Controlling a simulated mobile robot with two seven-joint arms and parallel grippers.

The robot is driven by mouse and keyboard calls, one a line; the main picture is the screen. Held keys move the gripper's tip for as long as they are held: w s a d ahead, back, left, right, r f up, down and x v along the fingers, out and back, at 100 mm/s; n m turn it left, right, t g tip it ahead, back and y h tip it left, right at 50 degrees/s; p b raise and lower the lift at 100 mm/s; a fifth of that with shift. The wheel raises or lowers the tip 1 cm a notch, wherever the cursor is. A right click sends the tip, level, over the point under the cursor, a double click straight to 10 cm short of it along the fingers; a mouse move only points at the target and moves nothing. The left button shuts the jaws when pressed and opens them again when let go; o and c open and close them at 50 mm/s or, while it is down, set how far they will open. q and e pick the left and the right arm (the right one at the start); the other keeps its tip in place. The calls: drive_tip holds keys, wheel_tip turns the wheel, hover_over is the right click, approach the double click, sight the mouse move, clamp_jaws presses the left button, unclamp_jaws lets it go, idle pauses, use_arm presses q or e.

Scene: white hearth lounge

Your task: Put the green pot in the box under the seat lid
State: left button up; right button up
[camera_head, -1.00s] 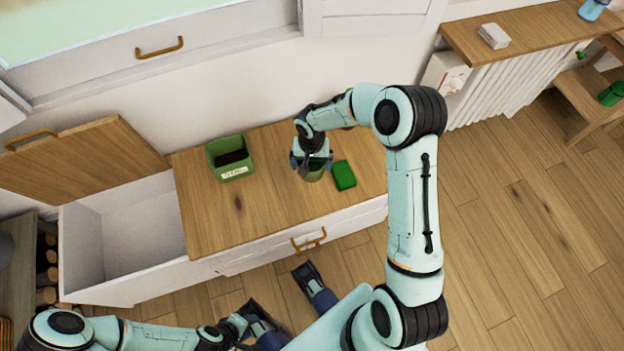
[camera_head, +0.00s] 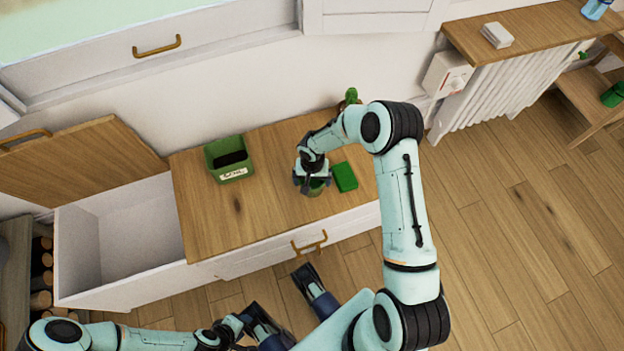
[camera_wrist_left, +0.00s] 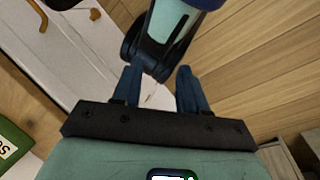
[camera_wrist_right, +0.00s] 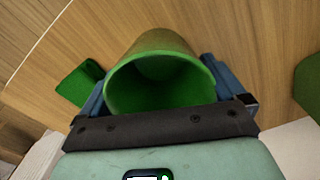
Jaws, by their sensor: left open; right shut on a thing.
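The green pot (camera_head: 317,188) is in my right gripper (camera_head: 312,181), over the bench top near its front edge. In the right wrist view the pot (camera_wrist_right: 158,72) has its open mouth towards the camera, looks empty, and sits between the two fingers. I cannot tell its height above the wood. The seat lid (camera_head: 80,165) is raised at the left, and the white box (camera_head: 125,245) under it is open and looks empty inside. My left gripper (camera_wrist_left: 160,90) is open and empty, low in front of the bench.
On the bench top (camera_head: 215,215) stand a labelled green bin (camera_head: 230,160) and a flat green block (camera_head: 345,177) just right of the pot. A green plant-like thing (camera_head: 351,96) is behind my right arm. The bench top between bin and pot is clear.

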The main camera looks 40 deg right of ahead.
drive_tip(key=shift+f, duration=0.1)
drive_tip(key=o, duration=0.8)
